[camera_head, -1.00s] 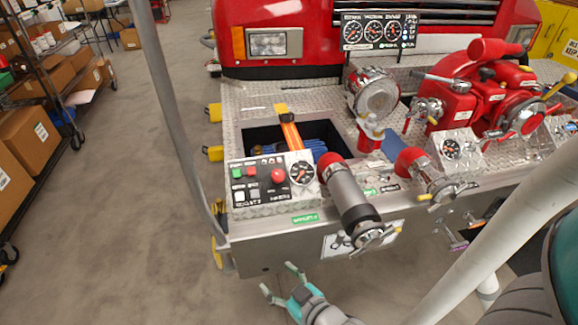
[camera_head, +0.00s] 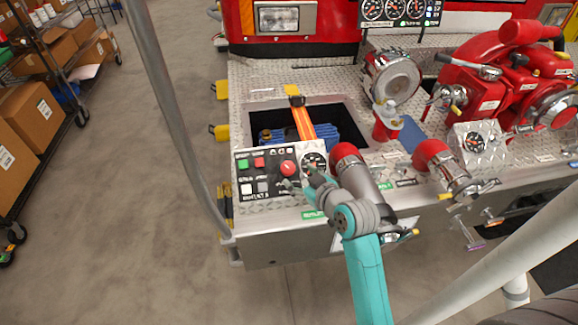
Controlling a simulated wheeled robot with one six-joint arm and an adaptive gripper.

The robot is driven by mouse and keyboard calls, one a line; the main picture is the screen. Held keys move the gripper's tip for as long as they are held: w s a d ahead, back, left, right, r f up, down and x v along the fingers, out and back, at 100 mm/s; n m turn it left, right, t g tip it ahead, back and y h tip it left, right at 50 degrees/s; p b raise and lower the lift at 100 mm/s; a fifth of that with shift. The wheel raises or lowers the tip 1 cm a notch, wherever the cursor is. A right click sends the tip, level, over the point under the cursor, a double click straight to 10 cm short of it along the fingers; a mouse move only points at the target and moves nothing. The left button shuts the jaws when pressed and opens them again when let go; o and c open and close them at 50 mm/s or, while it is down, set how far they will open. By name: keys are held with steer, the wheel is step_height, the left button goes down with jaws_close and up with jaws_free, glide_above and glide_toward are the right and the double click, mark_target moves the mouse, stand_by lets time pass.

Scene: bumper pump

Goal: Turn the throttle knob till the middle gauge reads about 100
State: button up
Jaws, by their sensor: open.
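The control panel (camera_head: 244,205) is at the bumper's front left. Its large round red knob (camera_head: 288,168), probably the throttle knob, stands between the small buttons and a round panel gauge (camera_head: 314,160). My gripper (camera_head: 299,179) is open and empty just in front of the red knob and below the panel gauge. Its fingers look apart from the knob, but contact is hard to tell. The three-gauge board is at the top, with the middle gauge (camera_head: 395,9) partly cut by the frame edge. Its reading is too small to tell.
A red capped cylinder (camera_head: 362,178) stands close right of my gripper. A green button (camera_head: 242,164) and a small red button (camera_head: 259,162) are left of the knob. Behind the panel is an open bay with an orange strap (camera_head: 303,123). A red pump (camera_head: 490,75) is at right.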

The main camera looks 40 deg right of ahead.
mark_target(289, 169)
steer(key=x, duration=0.8)
steer(key=shift+a, duration=0.1)
steer(key=c, duration=1.2)
